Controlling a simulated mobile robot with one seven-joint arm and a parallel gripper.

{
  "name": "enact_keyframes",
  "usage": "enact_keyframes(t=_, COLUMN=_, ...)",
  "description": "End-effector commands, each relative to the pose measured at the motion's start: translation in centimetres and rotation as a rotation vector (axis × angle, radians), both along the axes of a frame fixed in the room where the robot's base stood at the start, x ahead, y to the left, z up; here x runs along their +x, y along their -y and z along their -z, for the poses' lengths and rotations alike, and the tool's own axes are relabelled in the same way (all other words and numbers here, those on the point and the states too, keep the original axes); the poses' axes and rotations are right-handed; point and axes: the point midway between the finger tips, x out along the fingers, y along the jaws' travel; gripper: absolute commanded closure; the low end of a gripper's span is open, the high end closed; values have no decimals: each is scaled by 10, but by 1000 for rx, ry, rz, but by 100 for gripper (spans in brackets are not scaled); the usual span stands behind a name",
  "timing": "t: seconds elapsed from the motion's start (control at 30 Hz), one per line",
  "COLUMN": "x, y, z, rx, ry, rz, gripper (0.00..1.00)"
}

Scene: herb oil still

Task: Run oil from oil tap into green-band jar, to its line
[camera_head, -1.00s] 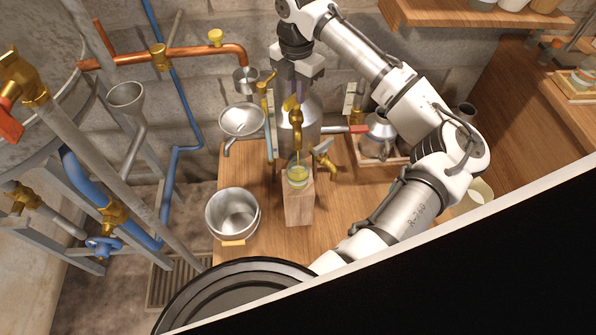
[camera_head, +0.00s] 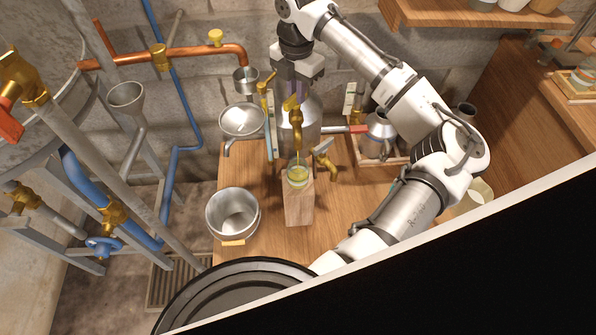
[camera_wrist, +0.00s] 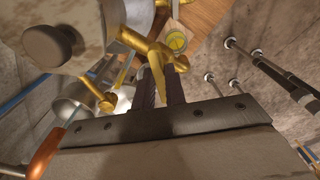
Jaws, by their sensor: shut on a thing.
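The brass oil tap (camera_head: 297,118) sticks out from the front of the metal separator vessel (camera_head: 314,112). My gripper (camera_head: 291,92) is shut on the tap's handle, seen from above in the head view. In the wrist view my gripper's dark fingers (camera_wrist: 160,88) are at the brass handle (camera_wrist: 155,62). The jar (camera_head: 297,178) stands upright under the spout on a wooden block (camera_head: 299,207). It holds yellow oil and shows a greenish band; it also shows in the wrist view (camera_wrist: 177,42). A thin yellow stream seems to fall into it. I cannot make out its line.
A steel pot (camera_head: 233,215) stands on the wooden bench to the left of the block. A metal jug (camera_head: 379,137) sits on a tray at the right. The bench's front middle is clear.

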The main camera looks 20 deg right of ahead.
Motion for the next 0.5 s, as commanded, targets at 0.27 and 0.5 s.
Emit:
enact_keyframes(t=0.27, x=0, y=0, z=0, rx=1, ry=0, rz=-1, gripper=100)
enact_keyframes(t=0.5, x=-1, y=-1, z=-4, rx=4, ry=-1, rz=127, gripper=100)
